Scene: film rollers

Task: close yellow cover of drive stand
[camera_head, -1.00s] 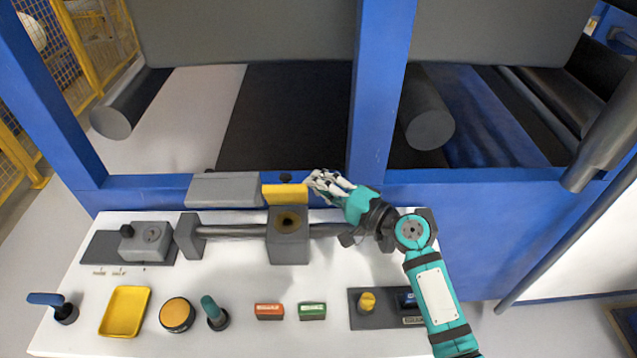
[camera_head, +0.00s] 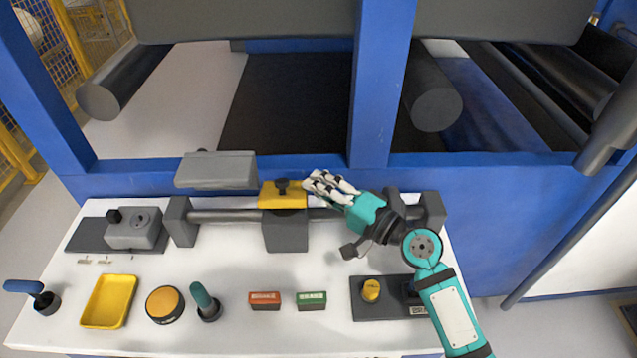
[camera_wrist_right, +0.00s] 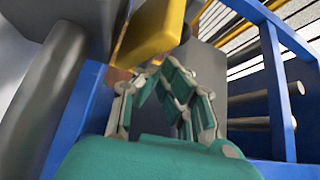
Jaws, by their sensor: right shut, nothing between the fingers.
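The yellow cover (camera_head: 282,198) lies over the top of the grey drive stand (camera_head: 286,232), its black knob facing up. The stand's dark opening is hidden under it; I cannot tell whether the cover sits fully flat. My right gripper (camera_head: 314,182) is shut and empty, just right of the cover's right edge, close to it; contact is unclear. In the right wrist view the yellow cover (camera_wrist_right: 152,30) is above and left of the gripper's fingers (camera_wrist_right: 165,82). My left gripper is not in view.
A grey shaft (camera_head: 228,216) runs through the stand between end blocks. A grey panel (camera_head: 216,170) is behind and left. The white console (camera_head: 230,335) carries a yellow tray (camera_head: 108,301), a yellow button (camera_head: 165,303), a lever, red and green buttons. A blue frame (camera_head: 470,190) stands behind.

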